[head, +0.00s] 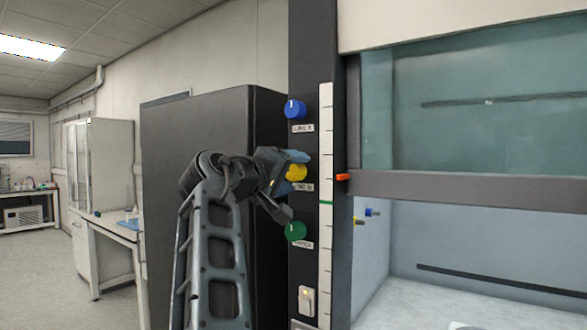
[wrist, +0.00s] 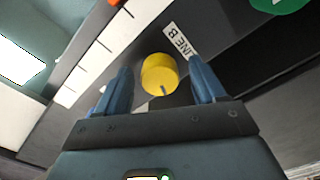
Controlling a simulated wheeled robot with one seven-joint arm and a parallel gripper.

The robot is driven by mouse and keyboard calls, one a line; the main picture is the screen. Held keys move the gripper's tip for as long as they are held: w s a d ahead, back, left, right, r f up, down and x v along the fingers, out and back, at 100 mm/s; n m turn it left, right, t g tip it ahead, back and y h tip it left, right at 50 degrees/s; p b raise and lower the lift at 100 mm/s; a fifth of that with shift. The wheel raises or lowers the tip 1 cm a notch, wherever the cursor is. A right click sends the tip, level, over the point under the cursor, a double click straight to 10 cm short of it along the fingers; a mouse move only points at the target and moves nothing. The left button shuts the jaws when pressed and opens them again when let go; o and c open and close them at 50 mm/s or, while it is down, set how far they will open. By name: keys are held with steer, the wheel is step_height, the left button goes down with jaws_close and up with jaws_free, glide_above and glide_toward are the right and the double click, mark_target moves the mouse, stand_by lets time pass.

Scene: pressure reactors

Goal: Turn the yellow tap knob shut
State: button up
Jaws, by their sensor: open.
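The yellow tap knob (head: 297,172) is on the dark post of the fume hood, between a blue knob above and a green knob below. In the head view my gripper (head: 300,170) is in front of it and hides part of it. In the wrist view the yellow knob (wrist: 159,73) lies between and just ahead of the two blue fingers of my gripper (wrist: 160,88). A dark pointer mark shows at the knob's lower edge there. The fingers are open, with a gap on both sides of the knob. A "LINE B" label (wrist: 180,41) is beside it.
The blue knob (head: 295,109) and green knob (head: 296,232) are close above and below on the same post. An orange piece (head: 343,177) sticks out at the right by the hood sash (head: 470,190). A white switch (head: 307,300) is lower down.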

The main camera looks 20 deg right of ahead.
steer(key=shift+w+d, duration=0.3)
steer(key=shift+d, duration=0.15)
steer(key=c, duration=1)
